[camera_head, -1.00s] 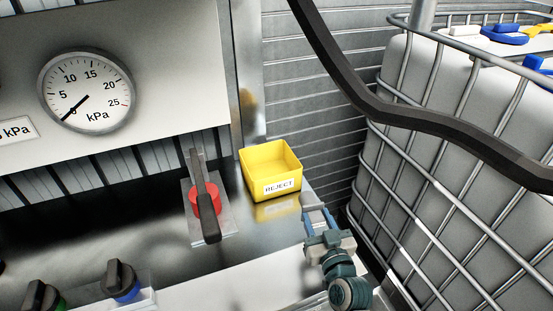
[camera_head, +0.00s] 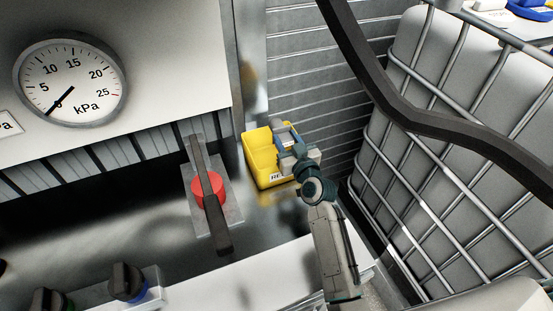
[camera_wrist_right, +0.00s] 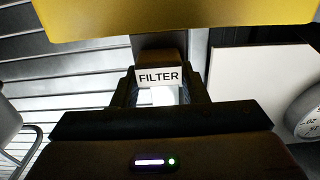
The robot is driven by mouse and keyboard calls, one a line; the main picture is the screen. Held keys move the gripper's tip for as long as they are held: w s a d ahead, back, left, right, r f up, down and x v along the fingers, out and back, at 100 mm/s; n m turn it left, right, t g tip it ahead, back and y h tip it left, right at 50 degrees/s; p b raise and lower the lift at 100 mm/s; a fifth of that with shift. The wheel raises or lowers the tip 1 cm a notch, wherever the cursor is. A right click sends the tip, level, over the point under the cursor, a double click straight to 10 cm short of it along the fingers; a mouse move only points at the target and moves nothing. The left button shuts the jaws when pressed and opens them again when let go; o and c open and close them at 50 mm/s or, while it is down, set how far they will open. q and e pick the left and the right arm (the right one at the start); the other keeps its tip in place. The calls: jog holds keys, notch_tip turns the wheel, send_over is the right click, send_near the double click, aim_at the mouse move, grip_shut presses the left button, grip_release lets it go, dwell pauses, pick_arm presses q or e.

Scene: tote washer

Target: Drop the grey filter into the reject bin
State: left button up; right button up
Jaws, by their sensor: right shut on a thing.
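The yellow reject bin (camera_head: 262,160) stands on the metal bench. Its label is partly covered by my right arm. My right gripper (camera_head: 284,137) is over the right part of the bin's opening in the head view. In the right wrist view my right gripper (camera_wrist_right: 160,92) is shut on the grey filter (camera_wrist_right: 158,60), which carries a white FILTER label. The yellow bin (camera_wrist_right: 170,15) fills the top of that view, close beyond the filter. How high the filter is over the bin is hard to tell. My left gripper is out of view.
A red rotary switch (camera_head: 207,190) with a long dark handle stands left of the bin. A pressure gauge (camera_head: 70,82) is on the panel. A dark hose (camera_head: 420,115) and a caged white tank (camera_head: 440,80) are at the right.

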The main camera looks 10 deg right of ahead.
notch_tip(320, 180, down, 3)
jog(key=shift+w+r+b, duration=0.1)
jog(key=shift+b, duration=0.65)
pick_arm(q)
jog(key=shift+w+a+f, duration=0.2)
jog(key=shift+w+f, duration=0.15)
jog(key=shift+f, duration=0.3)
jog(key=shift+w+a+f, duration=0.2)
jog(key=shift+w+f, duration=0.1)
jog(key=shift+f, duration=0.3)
pick_arm(e)
jog(key=shift+f, duration=0.4)
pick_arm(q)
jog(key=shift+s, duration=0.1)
pick_arm(e)
jog(key=o, duration=1)
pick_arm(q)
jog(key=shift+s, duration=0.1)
pick_arm(e)
jog(key=shift+o, duration=0.2)
